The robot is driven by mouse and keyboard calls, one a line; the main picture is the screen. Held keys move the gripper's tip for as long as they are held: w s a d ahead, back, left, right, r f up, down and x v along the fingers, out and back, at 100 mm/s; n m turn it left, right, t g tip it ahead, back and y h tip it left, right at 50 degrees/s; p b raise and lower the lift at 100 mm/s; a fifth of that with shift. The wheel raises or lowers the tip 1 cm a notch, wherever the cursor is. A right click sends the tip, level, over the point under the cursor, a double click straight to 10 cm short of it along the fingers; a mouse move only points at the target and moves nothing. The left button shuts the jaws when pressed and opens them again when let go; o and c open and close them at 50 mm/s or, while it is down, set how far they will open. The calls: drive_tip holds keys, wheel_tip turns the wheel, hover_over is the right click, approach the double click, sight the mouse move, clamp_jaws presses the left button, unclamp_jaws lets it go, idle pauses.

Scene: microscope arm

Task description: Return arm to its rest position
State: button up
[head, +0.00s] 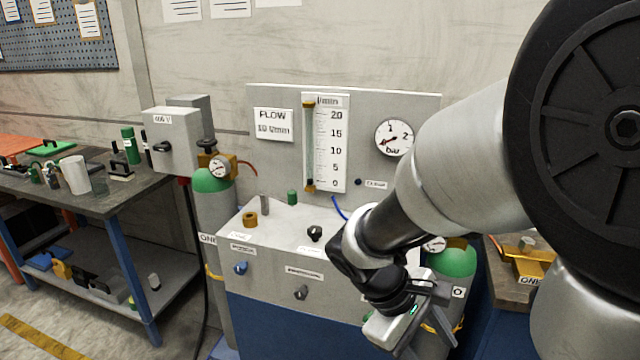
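My arm reaches in from the right side of the head view and bends down in front of the flow panel. My gripper (420,330) hangs at its end, low in the picture, in front of the grey bench front and the right-hand gas cylinder (455,262). It is seen from behind and the side, and its fingertips are partly hidden, so I cannot tell if it is open or shut. I see no object held in it.
A cluttered workbench (120,200) is at left, another table (512,290) at right.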

drive_tip(key=s+a+r+m+t+y+p, duration=0.1)
drive_tip(key=r+p, duration=0.3)
drive_tip(key=r, duration=0.4)
drive_tip(key=s+a+r+m+t+y+p, duration=0.2)
drive_tip(key=r+m+t+y+p, duration=0.1)
drive_tip(key=r, duration=0.6)
drive_tip(key=s+a+r+m+t+y+p, duration=0.1)
drive_tip(key=r+m+p, duration=0.3)
drive_tip(key=r, duration=0.5)
drive_tip(key=shift+s+a+t+y+p, duration=0.3)
drive_tip(key=shift+s+t+y+p, duration=0.25)
drive_tip(key=shift+y+p, duration=0.35)
drive_tip(key=shift+w, duration=0.1)
